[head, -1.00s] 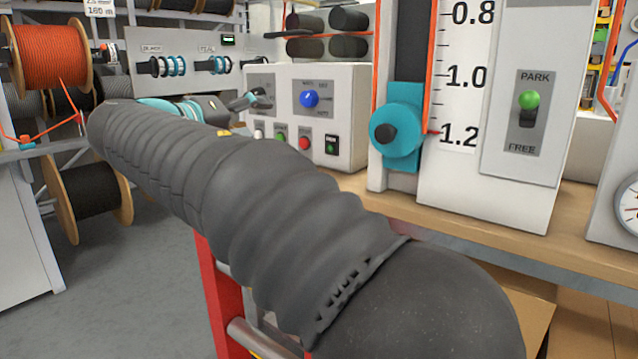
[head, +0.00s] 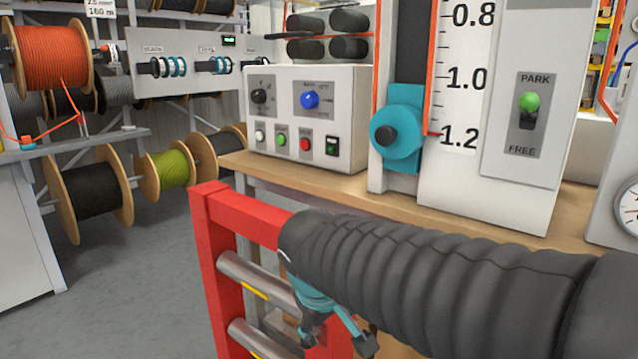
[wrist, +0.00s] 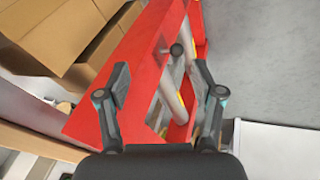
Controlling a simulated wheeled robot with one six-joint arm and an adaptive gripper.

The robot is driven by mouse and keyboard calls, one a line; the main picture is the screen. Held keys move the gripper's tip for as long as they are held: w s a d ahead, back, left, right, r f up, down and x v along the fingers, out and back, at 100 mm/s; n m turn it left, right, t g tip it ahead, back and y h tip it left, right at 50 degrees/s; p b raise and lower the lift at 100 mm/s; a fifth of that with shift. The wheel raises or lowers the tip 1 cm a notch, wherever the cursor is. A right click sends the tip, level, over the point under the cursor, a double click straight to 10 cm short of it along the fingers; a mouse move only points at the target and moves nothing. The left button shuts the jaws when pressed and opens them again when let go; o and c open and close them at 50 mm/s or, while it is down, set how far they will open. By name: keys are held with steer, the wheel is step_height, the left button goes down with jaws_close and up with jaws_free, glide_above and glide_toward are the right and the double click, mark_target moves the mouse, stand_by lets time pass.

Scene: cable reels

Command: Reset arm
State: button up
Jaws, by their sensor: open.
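My gripper (head: 338,343) hangs at the end of my dark ribbed arm, low in the middle of the head view, in front of the red frame with metal rollers (head: 245,225). In the wrist view my gripper (wrist: 160,84) has its two dark fingers spread apart, with nothing between them. Beyond the fingers the red frame (wrist: 120,85) and its grey rollers show. The distance from fingers to frame is hard to tell.
A control box (head: 350,85) with a blue knob and several buttons stands on the wooden bench (head: 270,178). A measuring scale panel (head: 462,100) stands to its right. Cable reels (head: 90,193) stand at left. Cardboard boxes (wrist: 60,40) lie beside the frame. Grey floor is clear at left.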

steer(key=s+d+f+m+y, duration=0.1)
steer(key=s+d+f+m, duration=0.1)
steer(key=s+d+m, duration=0.5)
steer(key=s+d, duration=0.6)
steer(key=d, duration=0.1)
steer(key=shift+f+t, duration=0.35)
steer(key=shift+t, duration=0.05)
steer(key=shift+d, duration=0.1)
